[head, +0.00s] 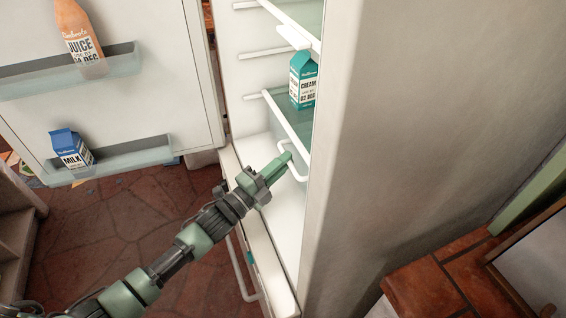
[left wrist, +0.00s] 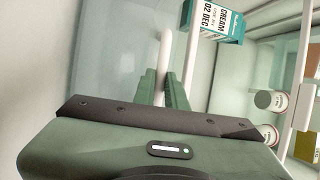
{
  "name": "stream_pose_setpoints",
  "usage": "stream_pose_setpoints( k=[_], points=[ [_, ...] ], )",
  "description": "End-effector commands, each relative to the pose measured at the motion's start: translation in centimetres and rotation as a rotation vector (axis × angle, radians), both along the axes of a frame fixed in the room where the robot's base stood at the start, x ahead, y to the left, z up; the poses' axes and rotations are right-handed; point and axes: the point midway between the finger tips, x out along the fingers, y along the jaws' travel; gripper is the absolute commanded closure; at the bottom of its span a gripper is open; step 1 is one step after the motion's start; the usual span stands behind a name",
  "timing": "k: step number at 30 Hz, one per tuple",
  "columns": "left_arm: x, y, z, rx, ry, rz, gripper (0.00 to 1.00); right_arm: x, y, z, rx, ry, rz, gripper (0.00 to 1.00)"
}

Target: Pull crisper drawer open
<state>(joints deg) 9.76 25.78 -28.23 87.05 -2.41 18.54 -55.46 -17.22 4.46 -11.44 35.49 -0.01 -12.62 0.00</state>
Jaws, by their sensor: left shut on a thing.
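The crisper drawer's white loop handle (head: 297,174) shows low inside the open fridge, below the shelf with the cream carton. My left gripper (head: 286,159) reaches into the fridge and its green fingers are shut on this handle. In the left wrist view the fingers (left wrist: 166,92) close around the white handle bar (left wrist: 165,48). A pale translucent panel (left wrist: 112,60) lies behind the bar. The drawer's body is mostly hidden by the fridge's side wall in the head view. My right gripper is not in view.
A cream carton (head: 303,82) stands on a shelf above the handle. The fridge's side wall (head: 400,110) is close on the right.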

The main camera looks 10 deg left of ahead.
Motion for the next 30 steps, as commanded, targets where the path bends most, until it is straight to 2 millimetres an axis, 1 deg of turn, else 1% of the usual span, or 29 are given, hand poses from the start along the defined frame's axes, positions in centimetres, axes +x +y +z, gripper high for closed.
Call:
stream_pose_setpoints(
  k=[4, 8, 11, 21, 27, 30],
  points=[
    [-0.5, 0.6, -0.1, 0.002, 0.003, 0.0, 1.0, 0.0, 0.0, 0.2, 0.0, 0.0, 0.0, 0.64],
    [-1.6, 2.2, -0.2, 0.005, 0.005, 0.001, 1.0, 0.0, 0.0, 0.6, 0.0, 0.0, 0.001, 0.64],
    [-2.9, 4.1, -0.2, 0.007, 0.006, 0.001, 1.0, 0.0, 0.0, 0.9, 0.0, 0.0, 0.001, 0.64],
    [-8.3, 12.1, -0.3, 0.006, 0.008, 0.0, 1.0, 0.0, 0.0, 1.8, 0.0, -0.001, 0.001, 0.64],
    [-10.6, 15.5, -0.3, 0.005, 0.008, 0.0, 1.0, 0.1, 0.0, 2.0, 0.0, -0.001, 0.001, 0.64],
    [-11.3, 16.6, -0.3, 0.003, 0.008, 0.0, 1.0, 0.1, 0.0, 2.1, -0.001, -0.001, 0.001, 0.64]
  ],
)
